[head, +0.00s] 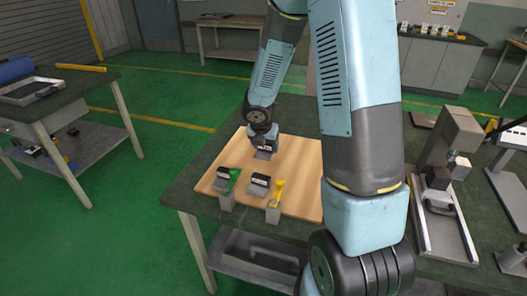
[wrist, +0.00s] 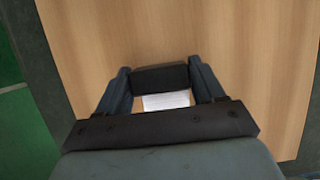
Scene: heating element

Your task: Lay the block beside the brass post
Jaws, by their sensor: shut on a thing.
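My gripper (head: 264,146) is over the far left part of the wooden board and shut on a dark block (head: 263,155). In the wrist view, the fingers of my gripper (wrist: 161,84) press on both sides of the block (wrist: 160,76), with a white patch in the gap below it. Whether the block touches the board I cannot tell. The brass post (head: 278,189) is yellow and stands in a grey base at the board's near edge, nearer than my gripper. The post is outside the wrist view.
A green post (head: 233,180) on a grey base stands left of the brass one. A dark block with a pale side (head: 259,184) lies between them, and another (head: 222,172) is by the green post. The wooden board (head: 303,165) is bare right of my gripper. A grey machine (head: 450,155) stands right.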

